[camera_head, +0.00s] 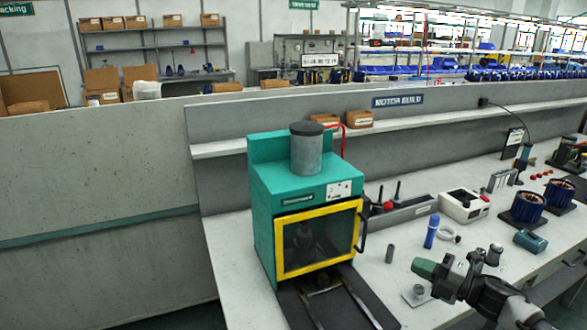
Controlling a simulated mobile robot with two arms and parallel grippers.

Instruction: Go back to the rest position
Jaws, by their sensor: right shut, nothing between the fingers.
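My right gripper (449,277) is at the lower right, over the grey workbench (380,228), with its arm coming in from the bottom right corner. Its fingers are shut and hold nothing. A green-ended part (425,268) shows right beside the fingers in the picture; I cannot tell whether they touch. A small metal plate with a post (417,294) is on the bench below. My left gripper is not in view.
A green press with a yellow-framed door (318,240) stands left of the gripper, its dark rails in front. A blue cylinder (431,232), a white ring (448,234), a metal cylinder (494,254), a teal block (530,241) and blue motors (527,208) stand nearby.

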